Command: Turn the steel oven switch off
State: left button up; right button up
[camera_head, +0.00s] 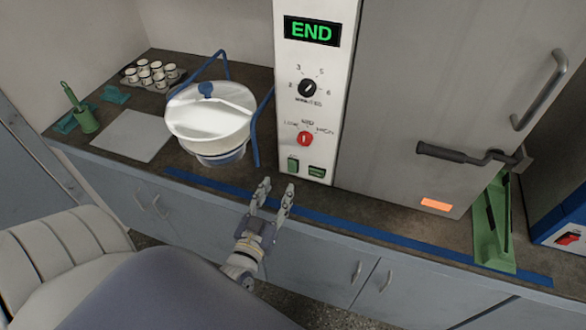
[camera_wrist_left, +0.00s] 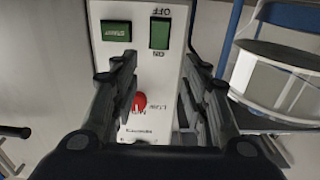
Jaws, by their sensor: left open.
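The steel oven (camera_head: 430,90) has a white control panel (camera_head: 330,70) with a display reading END. Low on the panel is a green switch (camera_head: 293,164). In the left wrist view, which is turned over, the green switch (camera_wrist_left: 160,33) is marked ON and OFF. A green START button (camera_wrist_left: 116,31) sits beside it. My left gripper (camera_head: 277,188) is open and empty, a little below and in front of the switch. In the left wrist view its fingers (camera_wrist_left: 160,65) point at the panel, apart from the switch. My right gripper is not in view.
A red knob (camera_head: 304,139) and a black dial (camera_head: 307,89) are above the switch. A white round vessel in a blue frame (camera_head: 210,110) stands left of the panel. A green stand (camera_head: 493,225) is at the right. Blue tape (camera_head: 340,222) runs along the counter front.

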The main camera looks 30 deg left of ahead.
aim_at(292, 161)
pick_arm(q)
jog(key=p+x, duration=0.1)
jog(key=x, duration=0.8)
jog(key=shift+w+d, duration=0.1)
jog(key=shift+w, duration=0.15)
jog(key=shift+f, duration=0.1)
grip_shut()
